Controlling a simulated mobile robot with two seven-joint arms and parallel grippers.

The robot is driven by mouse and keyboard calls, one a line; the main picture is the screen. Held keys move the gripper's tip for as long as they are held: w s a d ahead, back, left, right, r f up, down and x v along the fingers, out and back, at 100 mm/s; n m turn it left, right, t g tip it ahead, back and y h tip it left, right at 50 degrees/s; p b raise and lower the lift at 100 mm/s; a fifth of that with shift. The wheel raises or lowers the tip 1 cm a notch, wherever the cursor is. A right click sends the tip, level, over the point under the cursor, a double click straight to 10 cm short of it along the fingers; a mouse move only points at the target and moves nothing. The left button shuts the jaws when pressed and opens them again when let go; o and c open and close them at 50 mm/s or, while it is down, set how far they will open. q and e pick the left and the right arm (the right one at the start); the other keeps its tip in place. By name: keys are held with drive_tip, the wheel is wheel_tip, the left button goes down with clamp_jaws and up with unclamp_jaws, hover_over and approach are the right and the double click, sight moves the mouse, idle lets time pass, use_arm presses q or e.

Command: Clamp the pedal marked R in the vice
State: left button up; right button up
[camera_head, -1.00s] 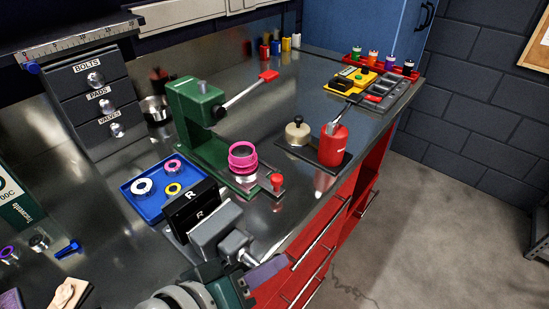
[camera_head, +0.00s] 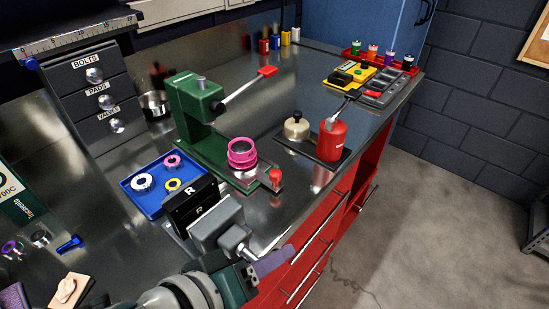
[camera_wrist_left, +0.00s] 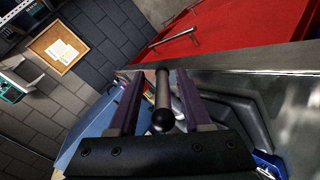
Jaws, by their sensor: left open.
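The grey vice (camera_head: 216,222) stands near the bench's front edge. The black pedal (camera_head: 188,202), with white R marks, sits upright at its jaws; I cannot tell whether both jaws touch it. My left gripper (camera_head: 271,262), with purple fingers, is open at the vice's handle on the front side. In the left wrist view, the handle's dark bar and ball end (camera_wrist_left: 163,118) lie between the two spread fingers (camera_wrist_left: 155,92), with a gap on each side.
A blue tray (camera_head: 137,203) with rings lies behind the pedal. A green press (camera_head: 190,108) with a pink ring stands beyond the vice. A red cylinder (camera_head: 332,142) stands on a dark plate farther right. Red drawers (camera_head: 318,237) with bar handles lie below the bench edge.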

use_arm(q)
drive_tip(key=p+v, duration=0.2)
drive_tip(key=v, duration=0.8)
drive_tip(key=shift+w, duration=0.1)
